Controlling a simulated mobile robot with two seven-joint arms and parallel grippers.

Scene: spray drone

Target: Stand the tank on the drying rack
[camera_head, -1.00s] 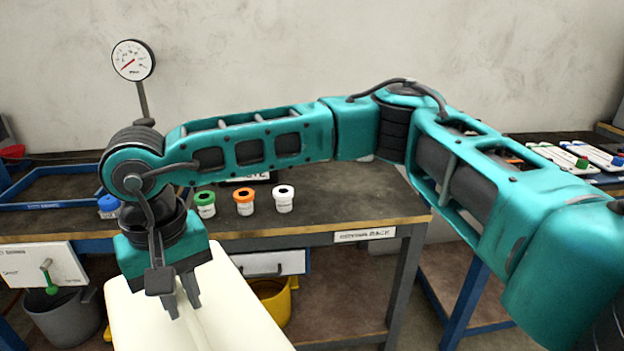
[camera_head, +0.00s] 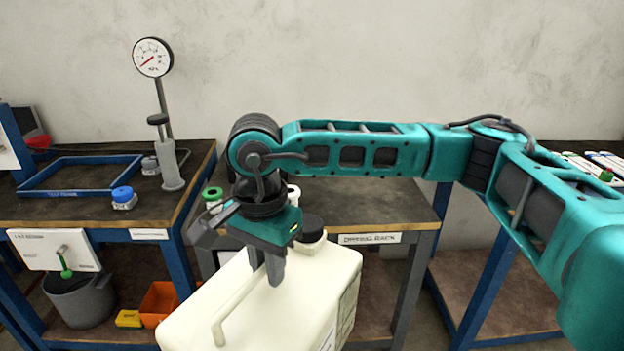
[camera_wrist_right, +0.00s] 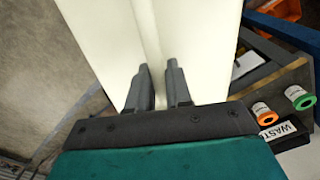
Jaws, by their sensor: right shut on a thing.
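The tank (camera_head: 315,275) is a large cream-white container with a black cap and a moulded handle ridge on top. It hangs in front of the bench in the head view, its lower part out of frame. My right gripper (camera_head: 266,272) is shut on the tank's handle from above. In the right wrist view the two fingers (camera_wrist_right: 160,88) straddle the pale ridge of the tank (camera_wrist_right: 205,40). The drying rack label (camera_head: 370,238) is on the front edge of a dark-topped bench (camera_head: 390,205) behind the tank. My left gripper is not in view.
A blue tray frame (camera_head: 80,175), a pressure gauge (camera_head: 153,58) and a blue-capped jar (camera_head: 123,198) are on the left bench. Green-capped (camera_head: 212,197) and white (camera_head: 293,194) jars stand behind my arm. The bench's right top looks clear. A grey bucket (camera_head: 80,300) is below left.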

